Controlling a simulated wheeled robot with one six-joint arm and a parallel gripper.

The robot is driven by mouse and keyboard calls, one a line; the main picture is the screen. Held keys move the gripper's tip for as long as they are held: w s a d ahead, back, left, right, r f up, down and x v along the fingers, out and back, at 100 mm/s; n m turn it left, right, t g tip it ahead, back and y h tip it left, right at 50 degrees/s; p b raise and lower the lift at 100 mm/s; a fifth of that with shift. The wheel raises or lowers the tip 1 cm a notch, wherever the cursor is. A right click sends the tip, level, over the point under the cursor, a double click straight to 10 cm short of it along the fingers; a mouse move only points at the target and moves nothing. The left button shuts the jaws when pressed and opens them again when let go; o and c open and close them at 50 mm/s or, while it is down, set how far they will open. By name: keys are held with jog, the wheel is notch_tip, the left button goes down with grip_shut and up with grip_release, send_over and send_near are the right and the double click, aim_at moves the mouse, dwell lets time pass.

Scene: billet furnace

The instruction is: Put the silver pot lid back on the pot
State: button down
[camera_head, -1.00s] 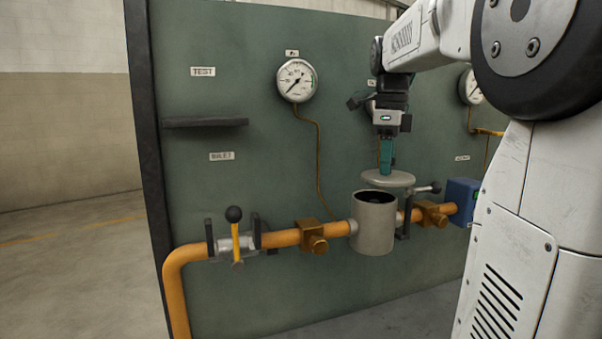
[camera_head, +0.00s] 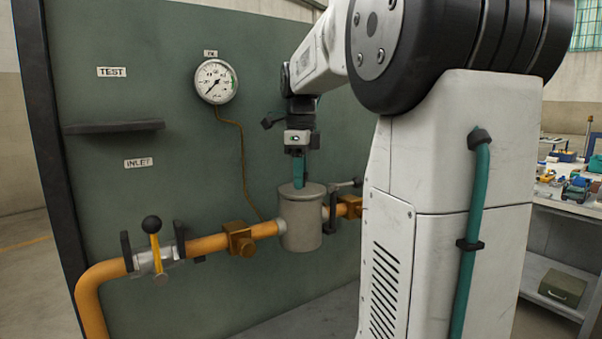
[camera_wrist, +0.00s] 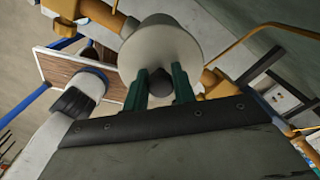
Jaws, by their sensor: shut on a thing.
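The silver-grey pot lid (camera_head: 303,191) is at the top of the pot (camera_head: 301,228), covering its mouth. It looks level, and I see no gap, though I cannot tell whether it is fully seated. My gripper (camera_head: 299,181) points straight down over the pot, its green fingers shut on the lid's grip. In the wrist view the lid's pale round disc (camera_wrist: 160,48) shows beyond the two green fingers of my gripper (camera_wrist: 160,86). A dark piece is between the fingers. The lid hides the pot's opening.
An orange pipe (camera_head: 207,245) with brass fittings (camera_head: 239,239) meets the pot. A clamp with a handle (camera_head: 345,185) stands close on its right. The green panel (camera_head: 180,170) with gauge (camera_head: 216,82) and shelf (camera_head: 113,127) is behind. A workbench (camera_head: 567,208) stands far right.

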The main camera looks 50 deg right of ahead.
jog(key=shift+f, duration=0.15)
jog(key=c, duration=1.1)
grip_release()
jog(key=shift+c, duration=0.2)
notch_tip(320, 180, up, 13)
jog(key=s+a+f+n, duration=0.4)
jog(key=a+f+n, duration=0.2)
jog(key=a+n, duration=0.25)
jog(key=s+a+f+n, duration=0.3)
jog(key=a+f+n, duration=0.35)
jog(key=a, duration=0.25)
jog(key=s+a+f+n, duration=0.4)
jog(key=s+f+n, duration=0.1)
jog(key=f+n, duration=0.2)
jog(key=s+a+f+n+t, duration=0.1)
jog(key=s+a+f+n, duration=0.3)
jog(key=s+f+n, duration=0.2)
jog(key=shift+s+a+f+n, duration=0.2)
jog(key=shift+f+n, duration=0.7)
